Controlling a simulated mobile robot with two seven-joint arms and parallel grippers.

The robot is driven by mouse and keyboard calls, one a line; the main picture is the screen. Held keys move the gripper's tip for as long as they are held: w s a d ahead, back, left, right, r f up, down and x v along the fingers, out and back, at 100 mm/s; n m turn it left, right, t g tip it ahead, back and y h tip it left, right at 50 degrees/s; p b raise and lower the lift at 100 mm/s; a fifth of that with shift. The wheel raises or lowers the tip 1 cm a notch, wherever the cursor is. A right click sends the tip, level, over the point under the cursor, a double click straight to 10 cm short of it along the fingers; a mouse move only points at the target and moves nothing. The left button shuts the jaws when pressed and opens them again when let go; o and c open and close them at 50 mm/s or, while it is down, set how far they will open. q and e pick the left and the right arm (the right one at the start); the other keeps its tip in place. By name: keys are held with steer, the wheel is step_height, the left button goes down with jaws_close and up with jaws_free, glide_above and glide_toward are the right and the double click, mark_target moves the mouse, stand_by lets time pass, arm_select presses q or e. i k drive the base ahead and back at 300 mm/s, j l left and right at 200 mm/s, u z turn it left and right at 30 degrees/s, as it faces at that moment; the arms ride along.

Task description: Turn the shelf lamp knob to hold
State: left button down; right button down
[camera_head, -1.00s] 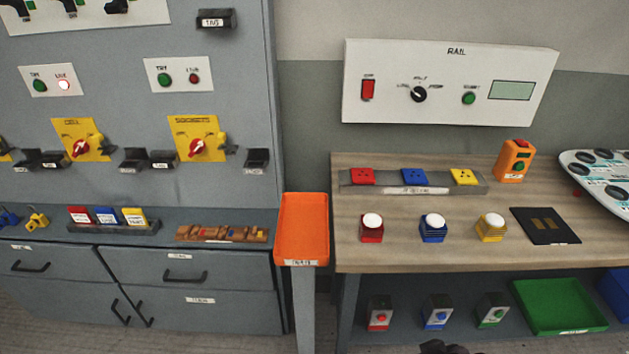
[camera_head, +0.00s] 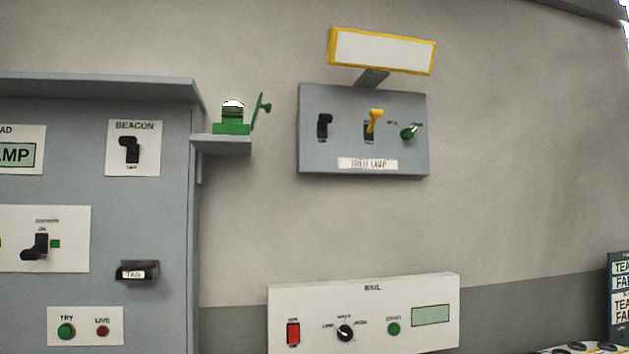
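The shelf lamp panel (camera_head: 340,145) is a grey box high on the wall, with a white label along its bottom. At its right is a small green knob (camera_head: 409,133), tilted toward the upper right, with small print above it that is too blurred to read. A yellow lever (camera_head: 374,121) stands in the panel's middle and a black switch (camera_head: 323,126) at its left. A yellow-framed white lamp plate (camera_head: 381,51) is mounted above. Neither of my grippers shows in the head view.
A green beacon (camera_head: 232,118) with a green flap sits on a small ledge left of the panel. A grey cabinet (camera_head: 160,215) fills the left side. The white rail panel (camera_head: 365,300) hangs below. The wall around the lamp panel is clear.

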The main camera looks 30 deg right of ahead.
mark_target(406, 134)
steer(key=z, duration=1.45)
